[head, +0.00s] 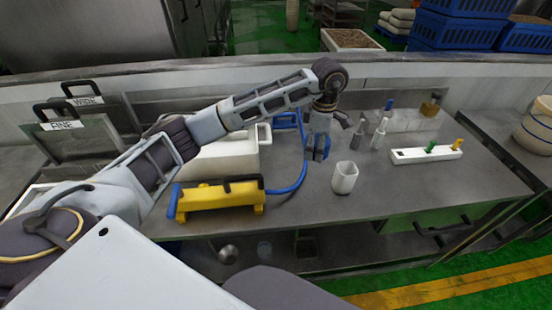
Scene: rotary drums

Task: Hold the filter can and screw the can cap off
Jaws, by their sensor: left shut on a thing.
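My left arm reaches in from the left across the steel bench. My left gripper (320,135) points down over the middle of the bench and is shut. A small blue object (321,150) shows at its fingertips, mostly covered by the fingers. I cannot tell whether it is the filter can or its cap. An open white container (345,177) stands upright on the bench, just right of and nearer than the gripper, apart from it. My right gripper is not in view.
A yellow device (216,197) with a blue hose (291,187) lies left of the gripper. A white tub (220,160) sits behind it. A white rack (426,154) with green and yellow pieces and several small bottles (380,133) stand to the right. The bench's front right is clear.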

